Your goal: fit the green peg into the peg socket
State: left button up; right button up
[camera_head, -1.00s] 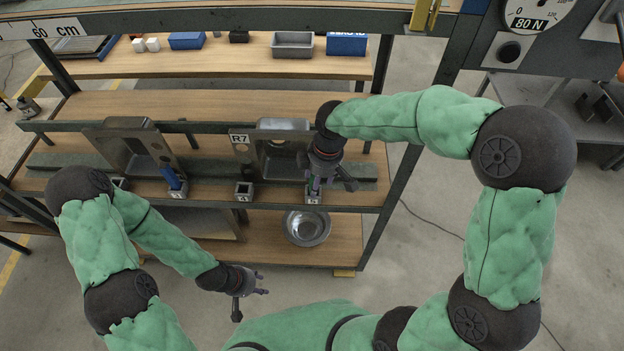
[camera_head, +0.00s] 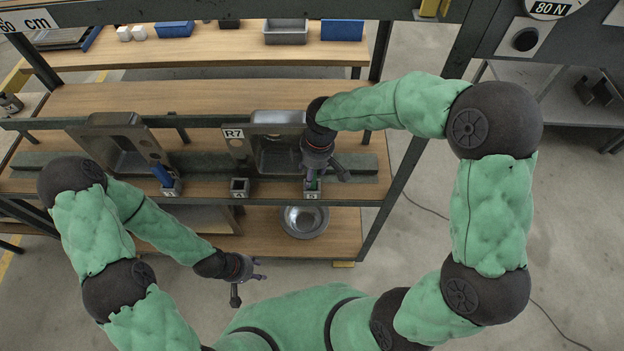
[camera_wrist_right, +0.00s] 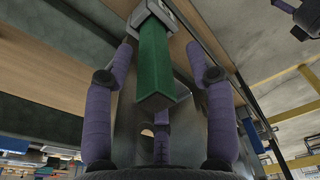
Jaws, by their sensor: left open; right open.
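The green peg (camera_wrist_right: 155,65) stands in a grey socket block (camera_wrist_right: 165,12) in the right wrist view; only a sliver of the peg (camera_head: 314,185) shows in the head view, at the right block on the rack rail. My right gripper (camera_head: 322,178) is over that block, its purple fingers (camera_wrist_right: 160,85) open on both sides of the peg with gaps visible. A middle block (camera_head: 240,187) shows a dark, empty opening. A left block (camera_head: 171,189) holds a blue peg (camera_head: 162,174). I cannot tell which block is the peg socket. My left gripper (camera_head: 258,270) is open and empty, low in front of the rack.
A metal bowl (camera_head: 304,221) sits on the lower shelf. A rack post (camera_head: 398,180) stands right of the blocks. Bins and white cubes are on the upper shelf.

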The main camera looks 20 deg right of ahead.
jog(key=f, duration=0.3)
jog(key=f+b, duration=0.1)
jog(key=shift+w+f, duration=0.2)
jog(key=shift+w, duration=0.05)
grip_shut()
jog(key=shift+r, duration=0.1)
